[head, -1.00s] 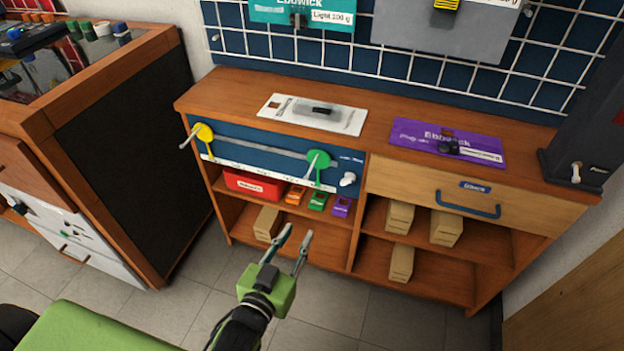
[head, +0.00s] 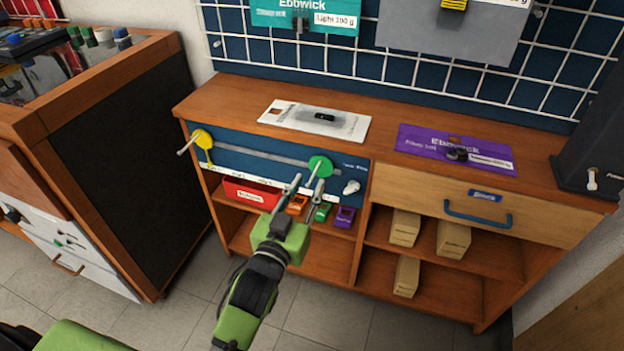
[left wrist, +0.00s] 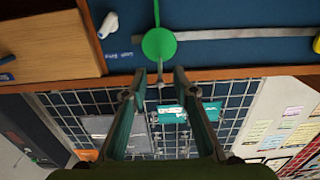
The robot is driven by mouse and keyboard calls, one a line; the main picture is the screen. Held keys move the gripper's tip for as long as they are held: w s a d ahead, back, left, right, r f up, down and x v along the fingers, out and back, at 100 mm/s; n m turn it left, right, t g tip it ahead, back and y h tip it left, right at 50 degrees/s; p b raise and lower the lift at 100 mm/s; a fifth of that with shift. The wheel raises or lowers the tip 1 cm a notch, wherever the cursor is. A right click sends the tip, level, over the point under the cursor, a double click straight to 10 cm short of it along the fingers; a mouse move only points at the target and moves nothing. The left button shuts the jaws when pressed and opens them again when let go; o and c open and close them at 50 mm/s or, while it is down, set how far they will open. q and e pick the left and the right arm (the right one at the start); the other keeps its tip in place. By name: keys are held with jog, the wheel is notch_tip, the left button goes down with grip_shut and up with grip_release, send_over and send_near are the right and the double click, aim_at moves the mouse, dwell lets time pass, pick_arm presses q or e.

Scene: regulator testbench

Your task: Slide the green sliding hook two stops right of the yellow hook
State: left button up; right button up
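The green sliding hook (head: 321,165) sits toward the right end of the grey rail (head: 262,153) on the blue panel. The yellow hook (head: 203,138) is near the rail's left end, well apart from it. My left gripper (head: 308,181) is open and empty, its fingertips just below and in front of the green hook, partly covering its lower part. In the left wrist view, the green hook's round disc (left wrist: 159,44) lies just beyond the open fingertips (left wrist: 160,74). The yellow hook (left wrist: 317,45) shows at the right edge. Contact cannot be told. My right gripper is out of view.
A white knob (head: 351,187) is right of the green hook. A red box (head: 250,191) and several small coloured devices stand on the shelf below. A white card (head: 315,119) and a purple card (head: 455,148) lie on the bench top (head: 385,125). A drawer handle (head: 478,212) juts out.

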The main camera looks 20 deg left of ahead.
pick_arm(q)
jog(key=shift+w, duration=1.8)
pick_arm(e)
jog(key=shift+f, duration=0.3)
pick_arm(q)
grip_shut()
